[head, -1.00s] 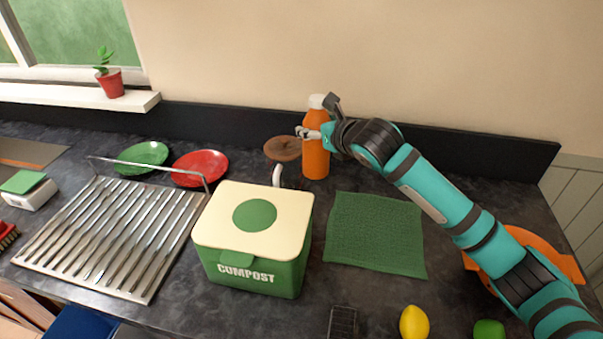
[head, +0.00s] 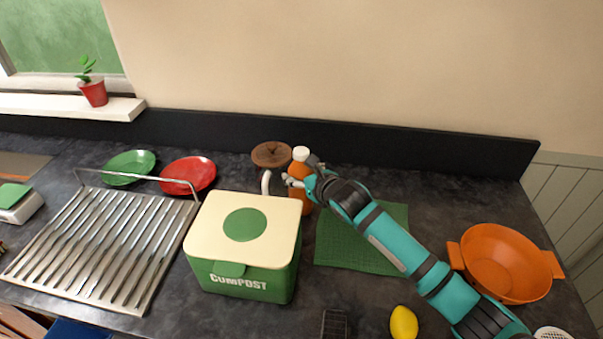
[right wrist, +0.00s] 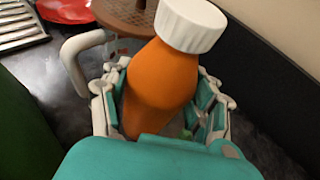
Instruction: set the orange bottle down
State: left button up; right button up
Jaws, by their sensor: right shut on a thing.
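The orange bottle (head: 302,177) with its white cap is behind the right edge of the compost bin in the head view. My right gripper (head: 296,184) is shut around its body. In the right wrist view the bottle (right wrist: 160,85) stands between the fingers of the gripper (right wrist: 165,110), cap toward the top. The bottle's base is hidden, so I cannot tell whether it touches the counter. My left gripper is not in view.
The green compost bin (head: 245,245) is just in front of the bottle. A brown round lid (head: 272,154) is behind it. A green cloth (head: 335,250) lies to the right, with an orange colander (head: 505,262) beyond. Red (head: 190,174) and green (head: 128,167) plates are left.

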jog(key=o, duration=1.2)
jog(key=shift+f, duration=0.1)
jog(key=shift+c, duration=0.2)
